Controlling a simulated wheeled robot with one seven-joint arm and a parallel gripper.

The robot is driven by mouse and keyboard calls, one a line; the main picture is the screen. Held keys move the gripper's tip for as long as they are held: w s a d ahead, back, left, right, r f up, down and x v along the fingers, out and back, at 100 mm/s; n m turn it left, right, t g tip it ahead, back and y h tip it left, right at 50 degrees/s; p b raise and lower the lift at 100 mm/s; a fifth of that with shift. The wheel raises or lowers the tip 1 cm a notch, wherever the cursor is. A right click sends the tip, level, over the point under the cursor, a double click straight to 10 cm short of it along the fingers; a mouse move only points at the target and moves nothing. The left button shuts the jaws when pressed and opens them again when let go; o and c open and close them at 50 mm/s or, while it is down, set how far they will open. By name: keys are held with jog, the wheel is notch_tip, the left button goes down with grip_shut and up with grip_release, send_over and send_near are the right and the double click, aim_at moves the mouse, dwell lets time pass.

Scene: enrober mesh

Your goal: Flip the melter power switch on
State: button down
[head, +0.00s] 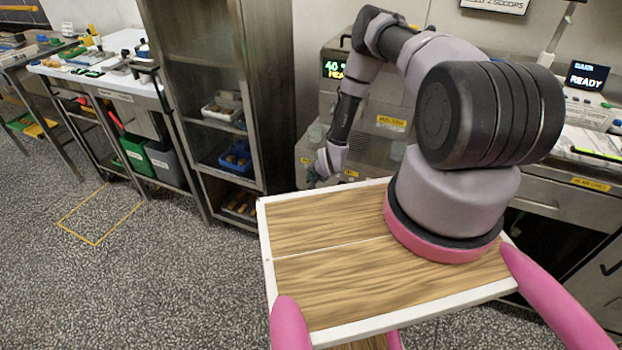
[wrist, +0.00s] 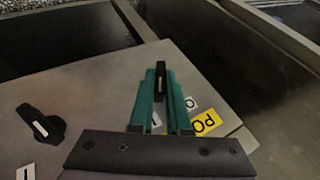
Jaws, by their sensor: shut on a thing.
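The power switch (wrist: 160,68) is a small black lever on a grey metal panel (wrist: 95,85). A yellow label (wrist: 206,124), partly hidden and reading "PO", is beside it, with small white "I" and "O" marks close by. My gripper (wrist: 160,88) has green fingers, one on each side of the lever, and is shut on it. In the head view my gripper (head: 322,168) is low at the front of a grey machine (head: 385,145); the switch cannot be made out there.
A second black knob (wrist: 41,126) with a white stripe is left of my fingers on the same panel. The machine has a green-lit display (head: 333,69). A steel rack (head: 215,100) with trays stands left of it. The speckled floor (head: 150,270) is open at the left.

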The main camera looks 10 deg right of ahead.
jog(key=shift+w+d+r, duration=0.15)
jog(key=shift+w+d, duration=0.25)
jog(key=c, duration=0.9)
grip_release()
jog(key=shift+s+r, duration=0.15)
jog(key=shift+s, duration=0.1)
jog(key=v, duration=1)
jog(key=shift+s, duration=0.25)
